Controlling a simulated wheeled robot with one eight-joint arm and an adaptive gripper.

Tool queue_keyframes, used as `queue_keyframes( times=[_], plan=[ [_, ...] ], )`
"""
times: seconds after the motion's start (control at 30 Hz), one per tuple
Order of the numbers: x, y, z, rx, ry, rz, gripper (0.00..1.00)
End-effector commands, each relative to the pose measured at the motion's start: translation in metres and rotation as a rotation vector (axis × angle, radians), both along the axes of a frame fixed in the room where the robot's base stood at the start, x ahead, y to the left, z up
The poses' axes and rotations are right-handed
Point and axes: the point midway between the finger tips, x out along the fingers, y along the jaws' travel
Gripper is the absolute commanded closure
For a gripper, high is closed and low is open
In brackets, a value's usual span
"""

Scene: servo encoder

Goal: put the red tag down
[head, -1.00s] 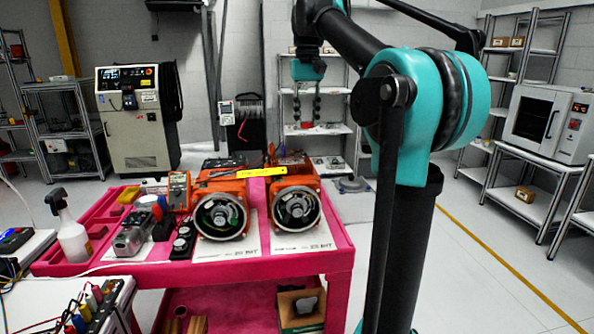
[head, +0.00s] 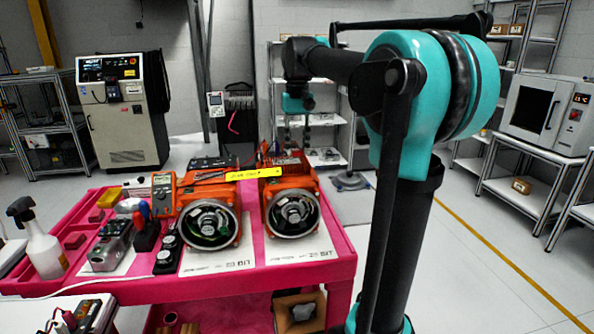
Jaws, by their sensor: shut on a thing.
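My gripper (head: 297,148) hangs at the end of my arm, fingers pointing down, beyond the pink cart's back edge in the picture and just above the right orange servo motor. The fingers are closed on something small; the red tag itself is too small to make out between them. Two orange servo motors with round dark encoder ends stand on the pink cart (head: 334,270), the left one (head: 210,222) and the right one (head: 291,210).
A multimeter (head: 163,193), a grey device (head: 111,244) and a spray bottle (head: 45,245) crowd the cart's left side. White sheets lie under the motors. A control cabinet (head: 124,115) stands at the back left, an oven (head: 541,105) at the right. The floor on the right is clear.

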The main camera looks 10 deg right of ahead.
Motion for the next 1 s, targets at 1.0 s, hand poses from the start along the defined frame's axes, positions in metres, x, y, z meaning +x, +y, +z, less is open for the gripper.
queue_keyframes(
  times=[1.0],
  plan=[
    [0.000,0.000,-0.082,0.000,-0.001,0.000,0.86]
  ],
)
